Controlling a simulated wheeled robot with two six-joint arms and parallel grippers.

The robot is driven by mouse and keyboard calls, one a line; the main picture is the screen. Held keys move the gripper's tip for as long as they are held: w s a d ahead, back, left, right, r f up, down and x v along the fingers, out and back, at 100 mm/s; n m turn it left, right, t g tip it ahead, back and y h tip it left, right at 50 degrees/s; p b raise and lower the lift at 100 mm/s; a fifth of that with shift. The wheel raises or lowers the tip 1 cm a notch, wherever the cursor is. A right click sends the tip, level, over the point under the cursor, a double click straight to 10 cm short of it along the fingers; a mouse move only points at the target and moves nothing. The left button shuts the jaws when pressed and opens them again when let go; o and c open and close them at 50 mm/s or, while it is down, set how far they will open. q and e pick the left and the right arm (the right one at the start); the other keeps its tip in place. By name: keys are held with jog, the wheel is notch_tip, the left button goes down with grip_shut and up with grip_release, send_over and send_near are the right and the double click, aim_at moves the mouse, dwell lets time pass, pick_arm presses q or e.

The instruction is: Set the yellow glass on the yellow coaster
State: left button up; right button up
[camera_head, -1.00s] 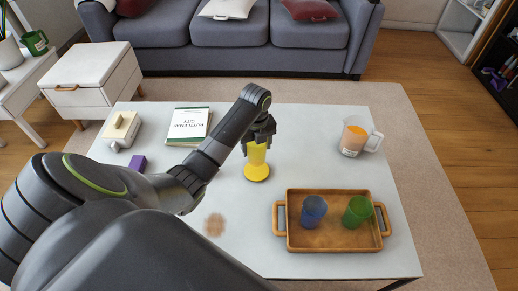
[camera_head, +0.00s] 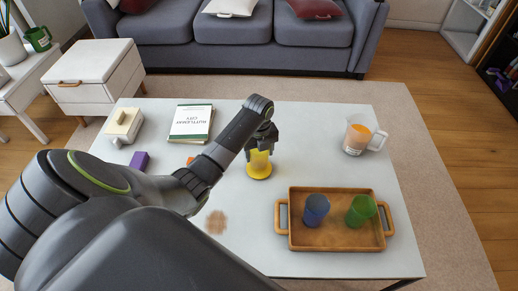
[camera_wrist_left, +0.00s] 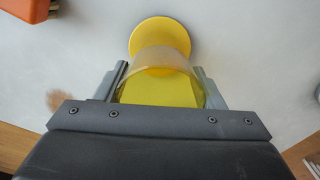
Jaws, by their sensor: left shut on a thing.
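My left gripper (camera_head: 262,145) is shut on the yellow glass (camera_head: 259,160) and holds it upright over the yellow coaster (camera_head: 259,176). In the left wrist view the glass (camera_wrist_left: 160,88) sits between the fingers, and the round coaster (camera_wrist_left: 160,30) shows past its lower end. The glass's base looks very close to the coaster; I cannot tell whether they touch. My right gripper is not in view.
A wooden tray (camera_head: 336,242) holds a blue glass (camera_head: 316,208) and a green glass (camera_head: 360,210). A pitcher of orange drink (camera_head: 359,135) stands at the right.

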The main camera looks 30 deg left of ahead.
pick_arm(q)
jog(key=shift+f, duration=0.3)
jog(key=shift+f, duration=0.45)
dwell(0.4)
jog(key=o, duration=1.2)
